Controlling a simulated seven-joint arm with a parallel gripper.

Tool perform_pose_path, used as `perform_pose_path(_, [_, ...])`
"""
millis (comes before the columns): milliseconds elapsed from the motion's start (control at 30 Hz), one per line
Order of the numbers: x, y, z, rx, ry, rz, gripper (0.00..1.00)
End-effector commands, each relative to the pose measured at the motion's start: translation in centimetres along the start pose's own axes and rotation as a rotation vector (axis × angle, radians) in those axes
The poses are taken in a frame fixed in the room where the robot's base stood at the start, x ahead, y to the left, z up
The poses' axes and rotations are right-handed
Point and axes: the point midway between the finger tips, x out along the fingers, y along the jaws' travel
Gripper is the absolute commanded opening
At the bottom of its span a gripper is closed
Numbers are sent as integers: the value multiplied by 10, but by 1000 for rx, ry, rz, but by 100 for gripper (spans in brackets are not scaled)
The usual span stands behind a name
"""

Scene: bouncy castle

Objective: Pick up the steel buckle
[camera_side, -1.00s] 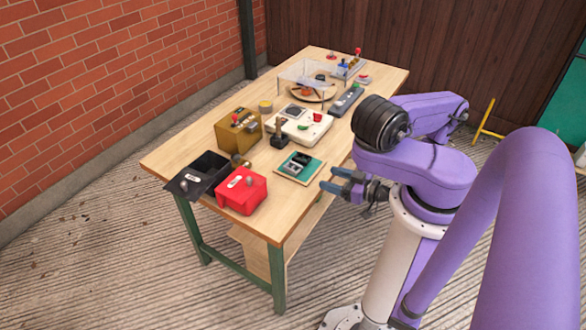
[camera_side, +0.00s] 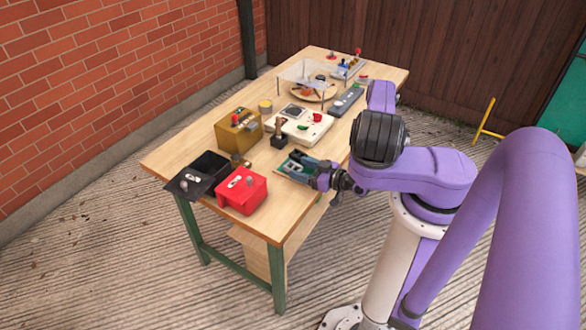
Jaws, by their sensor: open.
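I cannot pick out the steel buckle for certain at this size. My gripper (camera_side: 292,164) is open over a small teal board (camera_side: 284,167) near the table's right edge. The board carries dark and grey parts, and my fingers and wrist hide much of it. The fingers point left, and I cannot tell whether they touch anything.
A clear cover (camera_side: 308,72) stands farther back. The front left corner is bare.

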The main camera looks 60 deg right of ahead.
Motion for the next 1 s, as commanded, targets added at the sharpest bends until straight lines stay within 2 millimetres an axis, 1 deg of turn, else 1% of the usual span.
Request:
perform_pose_path(33, [6, -1, 0, -3, 1, -4, 65])
perform_pose_path(100, [11, -1, 0, -1, 1, -3, 65])
perform_pose_path(367, [13, 0, 0, 0, 1, 2, 65])
perform_pose_path(400, [13, 0, 0, 0, 1, 1, 59])
perform_pose_path(467, [13, 0, 0, 0, 1, 2, 39])
perform_pose_path(500, [13, 0, 0, 1, 1, 1, 26])
perform_pose_path(533, [13, 0, 0, 1, 1, 1, 17])
perform_pose_path(567, [13, 0, 0, 1, 1, 1, 15])
perform_pose_path(867, [13, 0, -1, 0, 1, 1, 15])
perform_pose_path(1000, [12, 1, -6, -1, 2, 1, 15])
